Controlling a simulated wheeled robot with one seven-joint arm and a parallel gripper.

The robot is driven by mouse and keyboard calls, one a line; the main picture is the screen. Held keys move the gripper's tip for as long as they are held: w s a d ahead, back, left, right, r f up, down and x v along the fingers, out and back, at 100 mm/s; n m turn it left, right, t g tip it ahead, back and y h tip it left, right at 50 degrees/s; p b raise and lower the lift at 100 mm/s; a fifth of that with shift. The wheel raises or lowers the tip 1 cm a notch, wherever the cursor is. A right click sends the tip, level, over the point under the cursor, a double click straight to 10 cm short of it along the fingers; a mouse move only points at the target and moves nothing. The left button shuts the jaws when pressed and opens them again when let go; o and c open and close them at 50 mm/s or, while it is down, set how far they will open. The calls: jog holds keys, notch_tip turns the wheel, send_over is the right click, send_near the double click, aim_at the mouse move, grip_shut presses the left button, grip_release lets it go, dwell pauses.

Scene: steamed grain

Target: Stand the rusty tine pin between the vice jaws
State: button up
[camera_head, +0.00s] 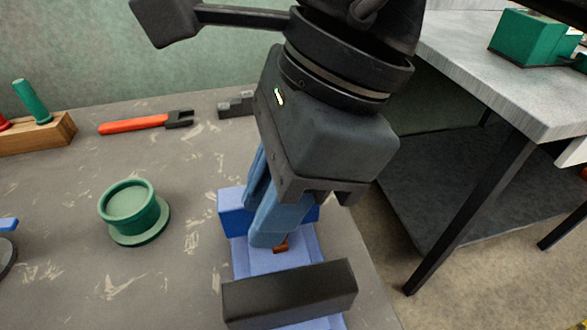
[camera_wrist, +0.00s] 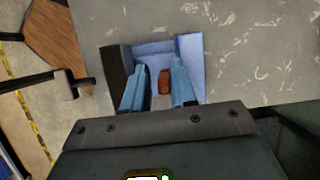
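The blue vice (camera_head: 306,245) stands near the table's front right edge, with a dark jaw block (camera_head: 290,293) at its near end and a blue block (camera_head: 235,216) at its far end. It also shows in the wrist view (camera_wrist: 190,50). The rusty tine pin (camera_head: 281,246) is a small red-brown piece over the vice bed between the jaws, mostly hidden by my fingers. In the wrist view the pin (camera_wrist: 165,82) lies between my blue fingertips. My gripper (camera_wrist: 157,88) points down into the vice. Its fingers are apart, with a visible gap on the pin's left side. I cannot tell whether its foot touches the bed.
A green round flanged piece (camera_head: 130,212) stands left of the vice. Behind lie an orange-handled tool (camera_head: 140,125), a grey stepped block (camera_head: 236,104) and a wooden rack (camera_head: 40,133) with coloured pegs. A separate grey table (camera_head: 500,70) is at right. The tabletop between is clear.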

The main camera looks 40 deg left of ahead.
jog(key=shift+w+a+r, duration=0.2)
jog(key=shift+r+p, duration=0.2)
jog(key=shift+p, duration=0.1)
jog(key=p+v, duration=0.1)
jog(key=v, duration=1)
jog(key=shift+d+r, duration=0.2)
jog(key=shift+d, duration=0.05)
